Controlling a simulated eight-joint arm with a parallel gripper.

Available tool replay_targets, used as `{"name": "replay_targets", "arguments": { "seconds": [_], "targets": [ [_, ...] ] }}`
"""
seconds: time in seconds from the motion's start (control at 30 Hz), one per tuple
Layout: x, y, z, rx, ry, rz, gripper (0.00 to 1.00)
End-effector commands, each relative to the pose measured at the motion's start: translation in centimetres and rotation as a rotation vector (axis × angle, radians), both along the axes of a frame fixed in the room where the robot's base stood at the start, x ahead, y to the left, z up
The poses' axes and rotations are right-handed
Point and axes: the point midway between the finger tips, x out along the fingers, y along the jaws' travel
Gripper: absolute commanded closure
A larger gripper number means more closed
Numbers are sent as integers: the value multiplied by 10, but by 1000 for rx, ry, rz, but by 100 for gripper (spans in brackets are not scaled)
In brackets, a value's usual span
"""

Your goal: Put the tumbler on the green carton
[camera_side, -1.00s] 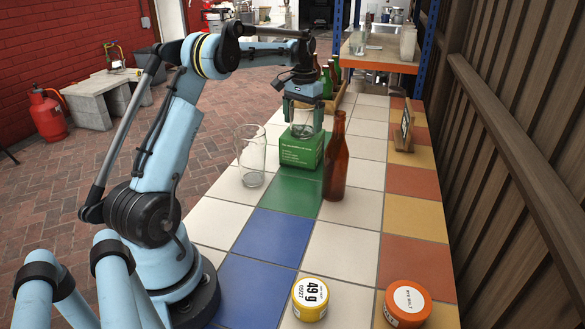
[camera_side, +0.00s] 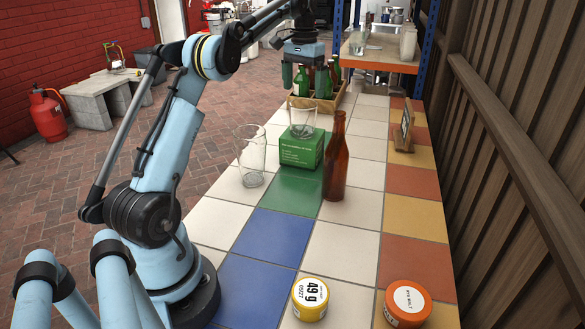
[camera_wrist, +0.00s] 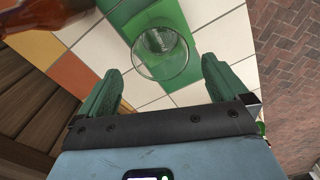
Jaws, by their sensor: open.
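The tumbler (camera_side: 302,121), a short clear glass, stands upright on top of the green carton (camera_side: 301,151) in the side view. In the wrist view the tumbler (camera_wrist: 163,52) shows from above, with the green carton (camera_wrist: 157,17) beneath it. My gripper (camera_side: 301,80) is open and empty, raised above the carton and apart from the glass. In the wrist view its two green fingers (camera_wrist: 162,88) are spread wide, with the glass rim beyond them.
A taller clear glass (camera_side: 250,157) stands left of the carton, and a brown bottle (camera_side: 336,160) stands close on its right. A wooden crate of bottles (camera_side: 324,106) is behind. Yellow (camera_side: 310,299) and orange (camera_side: 407,305) lidded jars sit at the front. The middle tiles are clear.

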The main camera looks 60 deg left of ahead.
Motion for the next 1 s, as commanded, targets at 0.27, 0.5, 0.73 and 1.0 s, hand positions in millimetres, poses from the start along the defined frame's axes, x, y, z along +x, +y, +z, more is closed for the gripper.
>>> {"name": "replay_targets", "arguments": {
  "seconds": [0.27,0.5,0.73,1.0],
  "targets": [
    [0,0,20,0,0,0,0],
    [3,-10,29,9,-14,-14,0],
    [11,-67,48,60,-101,-83,0],
    [-7,-148,51,110,-233,-174,0]
  ]
}}
